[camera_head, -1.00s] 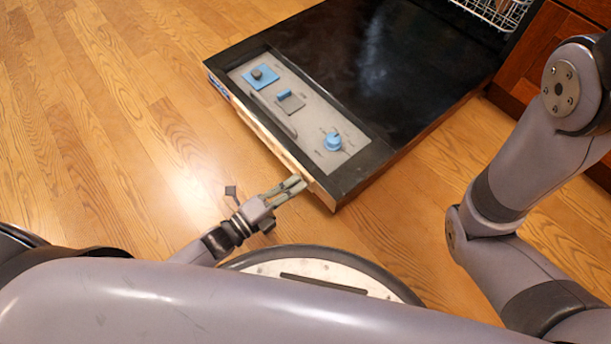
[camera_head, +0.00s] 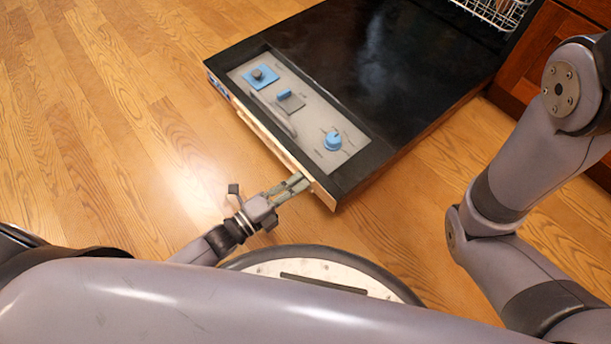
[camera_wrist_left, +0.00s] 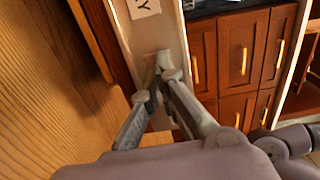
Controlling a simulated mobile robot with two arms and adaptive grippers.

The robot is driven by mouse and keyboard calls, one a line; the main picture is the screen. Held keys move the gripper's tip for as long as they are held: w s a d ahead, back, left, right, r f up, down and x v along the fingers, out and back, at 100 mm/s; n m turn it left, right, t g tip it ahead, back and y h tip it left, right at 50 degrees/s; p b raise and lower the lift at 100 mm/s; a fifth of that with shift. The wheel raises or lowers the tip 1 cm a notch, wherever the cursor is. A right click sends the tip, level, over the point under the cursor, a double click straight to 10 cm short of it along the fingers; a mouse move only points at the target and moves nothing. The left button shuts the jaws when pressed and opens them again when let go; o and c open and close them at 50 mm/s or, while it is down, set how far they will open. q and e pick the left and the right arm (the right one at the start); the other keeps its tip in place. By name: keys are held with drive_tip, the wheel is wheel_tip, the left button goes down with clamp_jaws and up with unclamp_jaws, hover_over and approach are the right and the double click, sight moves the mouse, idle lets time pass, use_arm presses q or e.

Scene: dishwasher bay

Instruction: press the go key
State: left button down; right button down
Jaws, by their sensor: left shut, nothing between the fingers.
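The dishwasher door (camera_head: 400,60) lies open, with a grey control panel (camera_head: 310,125) on its top face. The panel bears a blue square with a grey knob (camera_head: 257,74), a grey square with a blue piece (camera_head: 284,94) and a blue dial (camera_head: 333,141). I cannot tell which part is the go key. My left gripper (camera_head: 303,181) is shut and empty, its tips at the door's pale front edge near the right corner. In the left wrist view the tips (camera_wrist_left: 163,65) overlap a pale strip (camera_wrist_left: 130,40); contact is unclear. My right gripper is out of view.
A white label (camera_wrist_left: 143,7) ending in "Y" sits on the pale strip beyond the tips. A white wire rack (camera_head: 492,12) shows at the door's far end. Wooden cabinets (camera_head: 535,55) stand at the right. The wooden floor (camera_head: 110,120) left of the door is clear.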

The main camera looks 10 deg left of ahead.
use_arm(q)
drive_tip(key=shift+p+v, duration=1)
drive_tip(key=shift+v, duration=1.9)
